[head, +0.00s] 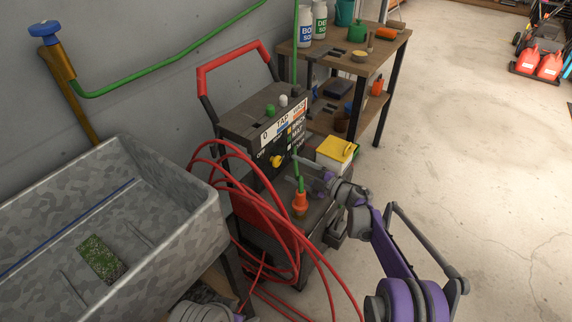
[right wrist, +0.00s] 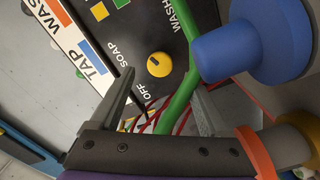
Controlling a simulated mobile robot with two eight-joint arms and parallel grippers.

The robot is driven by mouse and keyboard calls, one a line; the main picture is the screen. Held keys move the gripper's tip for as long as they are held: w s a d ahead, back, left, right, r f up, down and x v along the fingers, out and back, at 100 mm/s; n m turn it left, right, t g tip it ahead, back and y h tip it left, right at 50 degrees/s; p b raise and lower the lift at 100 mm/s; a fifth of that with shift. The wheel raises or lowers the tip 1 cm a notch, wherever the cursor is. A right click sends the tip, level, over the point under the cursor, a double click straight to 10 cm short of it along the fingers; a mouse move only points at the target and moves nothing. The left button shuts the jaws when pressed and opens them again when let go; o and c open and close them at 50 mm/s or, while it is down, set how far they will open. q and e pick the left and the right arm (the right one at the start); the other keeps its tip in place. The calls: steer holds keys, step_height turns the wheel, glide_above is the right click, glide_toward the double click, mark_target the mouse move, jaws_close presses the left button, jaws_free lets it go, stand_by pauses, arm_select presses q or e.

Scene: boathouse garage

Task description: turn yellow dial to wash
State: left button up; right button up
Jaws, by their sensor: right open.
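The yellow dial (head: 277,161) is on the dark front panel of the pressure washer (head: 250,130). In the right wrist view the dial (right wrist: 159,64) shows clearly, with the words OFF, SOAP and WASH around it. I cannot tell for certain which word it points at. My right gripper (head: 308,172) is close to the panel, to the right of the dial in the head view. In the right wrist view my right gripper (right wrist: 162,82) is open, its fingers either side of the dial's line and apart from it. My left gripper does not show.
A green hose (right wrist: 178,105) crosses in front of the panel by the right finger. A blue knob (right wrist: 250,50) looms beside it. Red hose loops (head: 215,165) hang left of the washer. A grey sink (head: 130,200) and wooden workbench (head: 385,42) flank it.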

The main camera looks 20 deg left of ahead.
steer(key=v, duration=0.6)
steer(key=shift+p, duration=0.4)
